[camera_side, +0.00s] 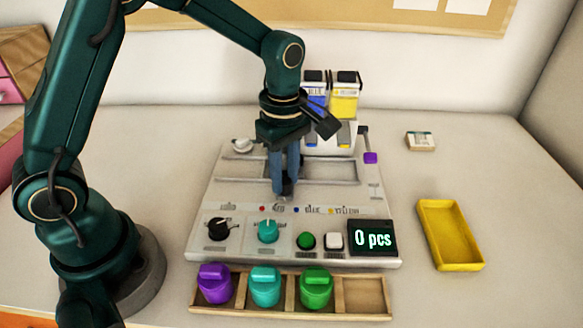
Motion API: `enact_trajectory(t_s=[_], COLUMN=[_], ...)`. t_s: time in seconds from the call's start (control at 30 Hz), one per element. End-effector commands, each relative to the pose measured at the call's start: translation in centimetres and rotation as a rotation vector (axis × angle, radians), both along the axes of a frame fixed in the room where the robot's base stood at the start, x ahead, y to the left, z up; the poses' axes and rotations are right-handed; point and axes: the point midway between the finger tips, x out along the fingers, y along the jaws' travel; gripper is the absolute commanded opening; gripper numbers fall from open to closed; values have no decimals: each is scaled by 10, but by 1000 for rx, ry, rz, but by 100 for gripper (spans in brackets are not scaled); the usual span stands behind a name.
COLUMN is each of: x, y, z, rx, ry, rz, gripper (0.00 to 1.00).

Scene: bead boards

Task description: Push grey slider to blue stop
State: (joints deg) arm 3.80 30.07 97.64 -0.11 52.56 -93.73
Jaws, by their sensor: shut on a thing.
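My gripper (284,186) points down over the middle of the pale board (225,190), with its blue-grey fingers shut on a small dark grey slider knob (287,188). Most of the knob and its track are hidden by the fingers. Along the track's front edge are colour marks: a red dot (262,209), a blue dot (296,210) and a yellow dot (331,211). The knob appears between the red and blue marks, closer to blue. Whether it is exactly at the blue stop cannot be told.
Blue (316,98) and yellow (344,98) hoppers stand at the board's back. Two knobs, two buttons and a display (373,238) reading "0 pcs" line its front. A wooden tray (365,296) holds purple, teal and green lidded jars. A yellow tray (450,235) lies right.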

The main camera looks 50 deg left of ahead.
Motion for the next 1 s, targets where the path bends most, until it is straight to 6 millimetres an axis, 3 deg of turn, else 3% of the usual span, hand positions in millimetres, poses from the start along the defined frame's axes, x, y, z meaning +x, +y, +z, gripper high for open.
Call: enact_trajectory(t_s=[0.3, 0.73, 0.77, 0.83, 1.0], x=[30, 33, 33, 33, 33], y=[-27, -31, -31, -31, -32], z=[0, 0, 0, 0, 0], rx=[2, 3, 3, 3, 2], ry=[-11, -10, -10, -10, -7], rz=[-1, 0, 0, 0, 0], gripper=[0, 0, 35, 62, 62])
